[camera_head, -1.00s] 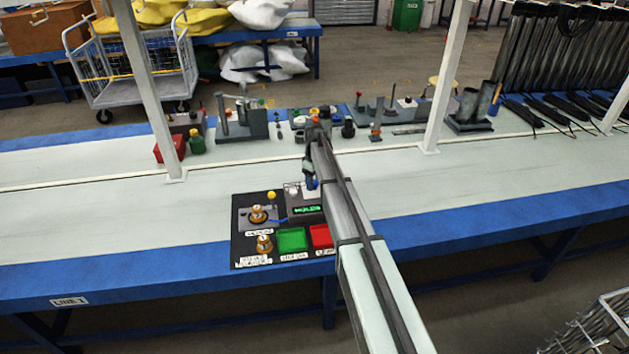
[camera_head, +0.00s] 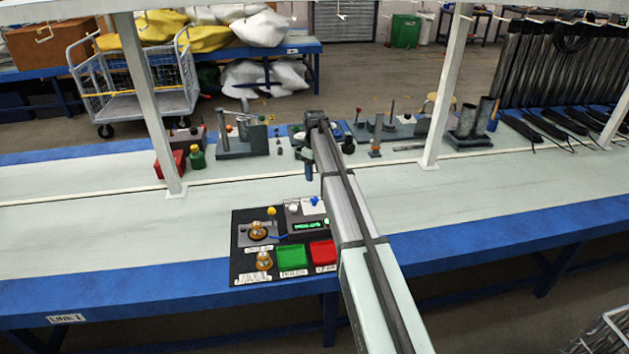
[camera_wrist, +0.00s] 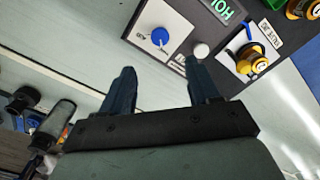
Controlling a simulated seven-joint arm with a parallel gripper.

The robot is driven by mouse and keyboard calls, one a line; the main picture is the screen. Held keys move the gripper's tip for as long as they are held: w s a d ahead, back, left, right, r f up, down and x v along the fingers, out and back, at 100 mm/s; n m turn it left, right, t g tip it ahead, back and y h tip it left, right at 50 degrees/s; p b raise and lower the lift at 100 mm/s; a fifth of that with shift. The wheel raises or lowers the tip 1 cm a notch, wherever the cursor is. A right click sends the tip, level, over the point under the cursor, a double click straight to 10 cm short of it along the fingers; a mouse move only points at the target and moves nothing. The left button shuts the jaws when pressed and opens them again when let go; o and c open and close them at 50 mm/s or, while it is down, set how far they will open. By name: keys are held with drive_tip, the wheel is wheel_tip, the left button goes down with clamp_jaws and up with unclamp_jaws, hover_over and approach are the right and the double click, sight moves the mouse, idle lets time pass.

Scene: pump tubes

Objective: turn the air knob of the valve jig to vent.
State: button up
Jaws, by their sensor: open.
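The valve jig (camera_head: 305,226) is a grey box with a green-lit display on a black board near the bench's front edge. Its blue air knob (camera_head: 314,201) sits on a white plate on top. In the wrist view the blue knob (camera_wrist: 160,36) is on the plate marked AIR, with a white round button (camera_wrist: 201,50) beside it. My gripper (camera_head: 308,172) is above and behind the jig in the head view. In the wrist view my gripper (camera_wrist: 161,72) is open and empty, its fingertips pointing toward the knob but apart from it. The knob's pointer setting is too small to read.
On the board are a brass fitting (camera_head: 258,232), a second brass fitting (camera_head: 264,261), a green tray (camera_head: 292,257) and a red tray (camera_head: 323,252). Upright posts (camera_head: 155,100) and a row of fixtures stand behind.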

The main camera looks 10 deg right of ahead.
drive_tip(key=shift+r, duration=0.75)
drive_tip(key=shift+a, duration=0.1)
